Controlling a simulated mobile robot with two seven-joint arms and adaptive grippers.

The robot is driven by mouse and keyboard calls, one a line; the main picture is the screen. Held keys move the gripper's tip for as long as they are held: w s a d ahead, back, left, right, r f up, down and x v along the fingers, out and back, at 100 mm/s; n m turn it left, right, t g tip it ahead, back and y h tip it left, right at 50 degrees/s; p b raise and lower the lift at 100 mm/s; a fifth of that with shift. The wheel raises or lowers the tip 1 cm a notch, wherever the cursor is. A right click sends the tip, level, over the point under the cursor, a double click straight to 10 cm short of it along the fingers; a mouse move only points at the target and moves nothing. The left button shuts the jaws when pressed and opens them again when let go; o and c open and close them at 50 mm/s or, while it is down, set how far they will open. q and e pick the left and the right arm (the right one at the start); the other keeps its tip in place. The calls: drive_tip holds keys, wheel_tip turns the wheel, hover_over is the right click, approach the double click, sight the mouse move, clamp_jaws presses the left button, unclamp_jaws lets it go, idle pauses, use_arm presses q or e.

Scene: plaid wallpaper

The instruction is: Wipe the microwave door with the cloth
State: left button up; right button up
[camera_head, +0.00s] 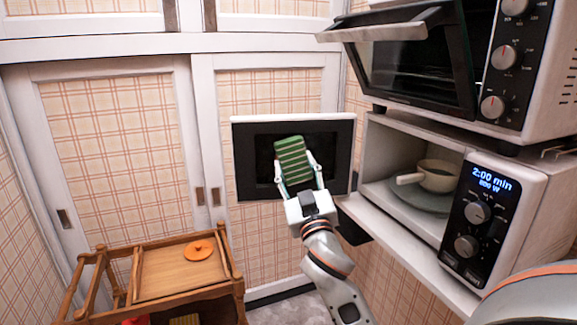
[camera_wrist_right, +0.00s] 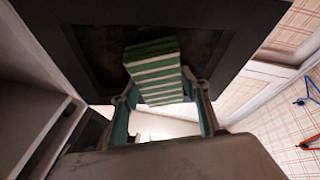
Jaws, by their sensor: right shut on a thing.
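The microwave door (camera_head: 345,134) stands swung open at the left of the microwave (camera_head: 525,200), its dark window facing me. My right gripper (camera_head: 297,176) is shut on the green striped cloth (camera_head: 291,160), in front of the door window. In the right wrist view the cloth (camera_wrist_right: 153,70) sits between the fingers and overlaps the dark window of the door (camera_wrist_right: 85,40). I cannot tell whether the cloth touches the door. My left gripper is not in view.
A bowl (camera_head: 438,176) stands on the plate inside the microwave. An oven (camera_head: 535,60) with its door (camera_head: 410,62) partly open is above. A wooden cart (camera_head: 180,276) with an orange lid (camera_head: 198,250) stands at the lower left. Sliding cabinet doors (camera_head: 118,150) are behind.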

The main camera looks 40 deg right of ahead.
sight(275, 158)
drive_tip(key=shift+w, duration=0.1)
drive_tip(key=shift+w+a, duration=0.5)
drive_tip(key=shift+a, duration=0.35)
drive_tip(key=shift+w+a, duration=0.5)
drive_tip(key=shift+a, duration=0.3)
drive_tip(key=shift+s+a+f, duration=0.1)
drive_tip(key=shift+a+f, duration=0.05)
drive_tip(key=shift+a, duration=0.05)
drive_tip(key=shift+s+a, duration=0.4)
drive_tip(key=shift+s, duration=0.4)
drive_tip(key=shift+s+a, duration=0.4)
drive_tip(key=shift+s, duration=0.4)
drive_tip(key=shift+s+a, duration=0.4)
drive_tip(key=shift+s, duration=0.4)
drive_tip(key=shift+s+a, duration=0.4)
drive_tip(key=shift+s, duration=0.3)
drive_tip(key=shift+s+a, duration=0.35)
drive_tip(key=shift+s, duration=0.3)
